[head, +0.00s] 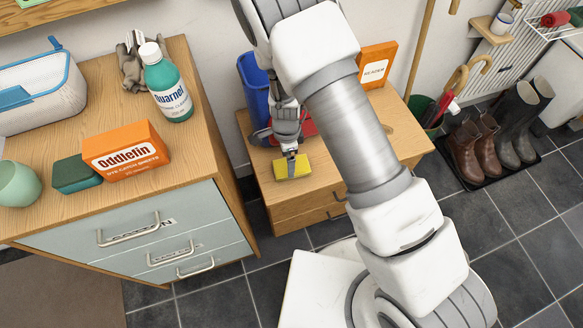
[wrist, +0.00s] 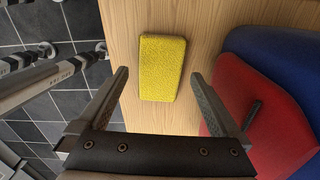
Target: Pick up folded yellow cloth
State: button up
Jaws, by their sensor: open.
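The folded yellow cloth (head: 291,167) lies flat on a low wooden cabinet (head: 262,190) near its front left. In the wrist view the cloth (wrist: 162,67) is a yellow rectangle with a rough surface, ahead of and between the fingers. My gripper (head: 291,153) is over the cloth, pointing down. In the wrist view my gripper (wrist: 160,98) is open with nothing between its fingertips. The gap between the fingertips and the cloth is hard to judge.
A red object (wrist: 265,115) and a blue one (wrist: 275,60) stand close to the right finger in the wrist view. A taller drawer unit (head: 200,205) with an orange box (head: 126,150) and green bottle (head: 167,85) is at left.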

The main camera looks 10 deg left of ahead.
aim_at(302, 167)
notch_tip(302, 167, down, 5)
jog(key=shift+r+b, duration=0.2)
jog(key=shift+b, duration=0.7)
jog(key=c, duration=1.1)
